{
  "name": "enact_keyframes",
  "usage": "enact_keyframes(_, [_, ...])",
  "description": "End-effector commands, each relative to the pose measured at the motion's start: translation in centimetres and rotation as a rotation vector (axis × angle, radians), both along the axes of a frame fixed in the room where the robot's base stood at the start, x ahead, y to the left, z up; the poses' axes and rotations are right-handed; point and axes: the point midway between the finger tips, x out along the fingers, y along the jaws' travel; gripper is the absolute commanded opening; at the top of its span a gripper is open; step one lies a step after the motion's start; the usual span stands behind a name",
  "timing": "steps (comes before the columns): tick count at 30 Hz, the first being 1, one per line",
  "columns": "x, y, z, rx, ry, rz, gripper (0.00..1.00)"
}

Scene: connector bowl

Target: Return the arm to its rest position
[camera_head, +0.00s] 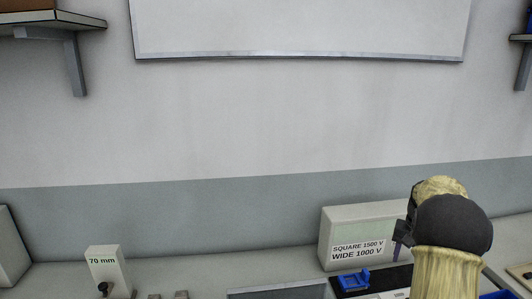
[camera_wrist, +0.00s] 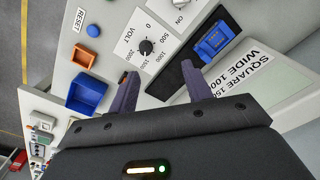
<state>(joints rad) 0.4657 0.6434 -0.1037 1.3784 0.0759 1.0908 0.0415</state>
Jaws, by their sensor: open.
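My gripper (camera_wrist: 158,95) is in the wrist view, its two dark fingers spread apart with nothing between them. It hangs over a light panel with a black volt dial (camera_wrist: 146,47). A blue connector piece (camera_wrist: 214,41) lies on a black strip beyond the right finger; it also shows in the head view (camera_head: 353,281). A blue bowl-like bin (camera_wrist: 91,92) stands on the panel left of the fingers. In the head view my arm is at the lower right, and the fingertips are mostly hidden behind it.
A box labelled "SQUARE 1500 V, WIDE 1000 V" (camera_head: 342,222) stands at the back of the bench, close to my arm. A "70 mm" block (camera_head: 107,268) stands at left.

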Motion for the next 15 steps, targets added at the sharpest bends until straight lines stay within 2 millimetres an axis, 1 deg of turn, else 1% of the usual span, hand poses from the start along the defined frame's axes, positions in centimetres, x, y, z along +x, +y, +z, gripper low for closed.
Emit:
enact_keyframes(1, [-0.3,2.1,0.2,-0.002,-0.008,0.033,0.49])
enact_keyframes(3, [-0.8,4.6,0.2,-0.009,-0.020,0.075,0.49])
enact_keyframes(5, [-1.4,6.7,0.2,-0.015,-0.034,0.111,0.49])
enact_keyframes(6, [-1.9,8.2,0.1,-0.018,-0.040,0.136,0.49])
enact_keyframes(8, [-2.7,10.3,0.0,-0.022,-0.052,0.174,0.49])
enact_keyframes(9, [-3.3,11.7,0.0,-0.025,-0.060,0.199,0.49])
enact_keyframes(11, [-4.4,13.7,-0.2,-0.031,-0.073,0.238,0.49])
enact_keyframes(12, [-5.2,15.1,-0.3,-0.034,-0.081,0.264,0.49])
enact_keyframes(14, [-6.5,17.0,-0.5,-0.039,-0.093,0.304,0.49])
enact_keyframes(15, [-7.4,18.2,-0.6,-0.042,-0.100,0.330,0.49])
